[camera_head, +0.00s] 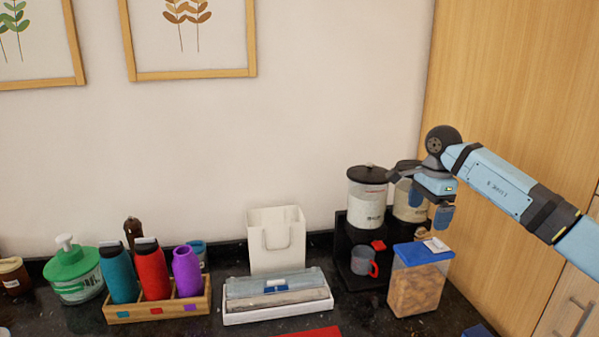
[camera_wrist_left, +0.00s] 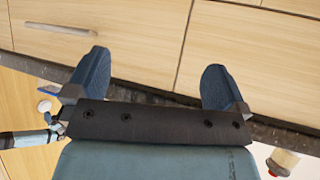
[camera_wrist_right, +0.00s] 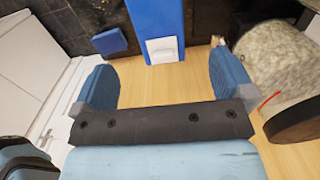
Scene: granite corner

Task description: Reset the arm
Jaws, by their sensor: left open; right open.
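My right arm (camera_head: 500,185) comes in from the right in the head view. Its gripper (camera_head: 432,213) is above the blue-lidded container and in front of the dispensers. In the right wrist view the right gripper (camera_wrist_right: 160,88) is open, its two blue fingers wide apart with nothing between them. My left gripper does not show in the head view. In the left wrist view the left gripper (camera_wrist_left: 157,80) is open and empty, with wooden drawer fronts and a dark counter edge behind it.
A blue-lidded container (camera_head: 416,288) stands below the right gripper. Beside it are a black-lidded dispenser (camera_head: 366,200) and a red-grey mug (camera_head: 363,261). A white tray (camera_head: 277,308), a white holder (camera_head: 276,245), a wooden bottle rack (camera_head: 158,311) and a green pump bottle (camera_head: 73,275) line the dark counter.

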